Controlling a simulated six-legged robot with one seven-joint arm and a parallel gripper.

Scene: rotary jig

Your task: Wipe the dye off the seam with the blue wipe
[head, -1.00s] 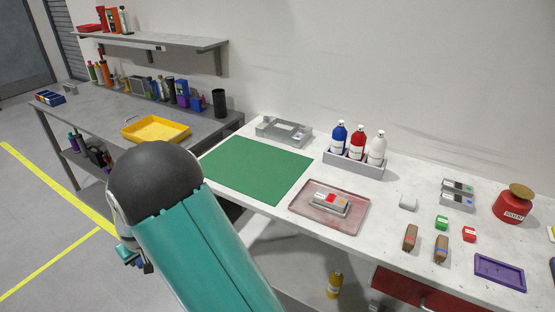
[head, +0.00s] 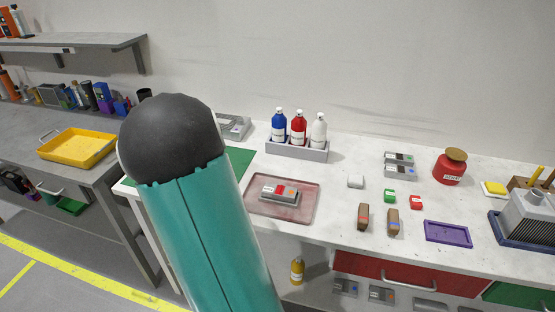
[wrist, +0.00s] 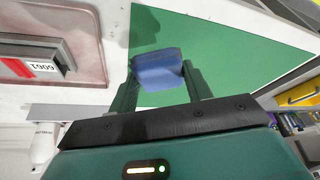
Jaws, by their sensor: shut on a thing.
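My gripper (wrist: 160,82) is shut on the blue wipe (wrist: 158,68) in the wrist view, holding it between its two fingers over the green mat (wrist: 215,45). A grey block with a red and white label (wrist: 28,62) lies on the pinkish tray (wrist: 92,25) to the left in that view. In the head view the same block (head: 280,192) sits on the tray (head: 310,187). The seam and any dye on it are too small to tell. In the head view my arm hides the gripper and wipe.
Blue, red and white bottles (head: 299,128) stand in a grey rack (head: 300,151) behind the tray. To the right are two brown-handled brushes (head: 393,222), a purple tray (head: 447,232) and a red pot (head: 449,168). A yellow tray (head: 77,147) is on the left bench.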

